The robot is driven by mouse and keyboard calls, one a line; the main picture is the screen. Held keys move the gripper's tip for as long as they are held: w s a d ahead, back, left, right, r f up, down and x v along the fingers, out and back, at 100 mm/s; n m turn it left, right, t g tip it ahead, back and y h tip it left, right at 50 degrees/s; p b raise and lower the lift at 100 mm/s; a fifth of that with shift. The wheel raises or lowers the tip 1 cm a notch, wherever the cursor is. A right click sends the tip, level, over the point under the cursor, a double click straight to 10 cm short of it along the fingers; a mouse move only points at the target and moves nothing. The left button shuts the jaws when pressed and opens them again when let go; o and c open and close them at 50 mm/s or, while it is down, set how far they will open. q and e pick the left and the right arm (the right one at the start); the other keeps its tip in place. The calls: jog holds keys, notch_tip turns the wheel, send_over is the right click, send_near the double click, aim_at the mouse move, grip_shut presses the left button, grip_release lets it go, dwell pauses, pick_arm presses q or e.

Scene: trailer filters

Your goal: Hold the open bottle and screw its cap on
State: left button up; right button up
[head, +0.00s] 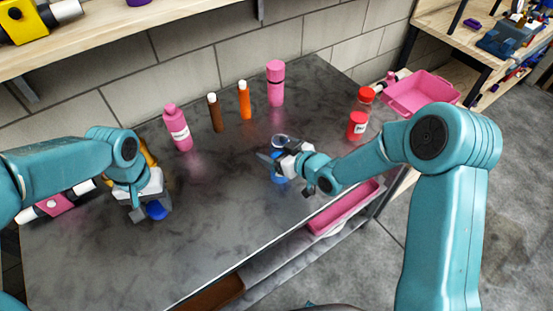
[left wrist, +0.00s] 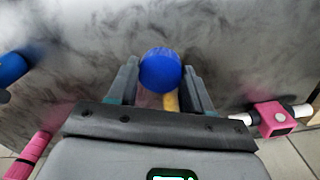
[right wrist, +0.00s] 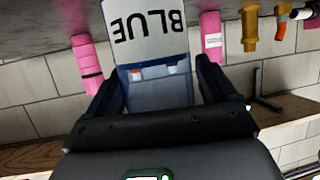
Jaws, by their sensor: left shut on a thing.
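A round blue cap (head: 157,210) is in my left gripper (head: 150,207), low over the left of the dark table. In the left wrist view the cap (left wrist: 160,70) sits between both fingertips, which are shut on it. The open bottle (head: 278,171) is blue and see-through, and stands at mid-table with its rim up. In the right wrist view the bottle (right wrist: 155,95) appears upside down with a white "BLUE" label. My right gripper (head: 272,158) has its spread fingers on both sides of the bottle; a firm grip does not show. Arm parts partly hide the bottle.
Pink (head: 178,127), brown (head: 215,112), orange (head: 244,100) and taller pink bottles (head: 276,84) stand near the wall. A pink device (head: 56,204) lies at far left. The front middle of the table is clear.

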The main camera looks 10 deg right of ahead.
jog(key=c, duration=1.1)
jog(key=shift+o, duration=0.2)
jog(key=shift+r, duration=0.2)
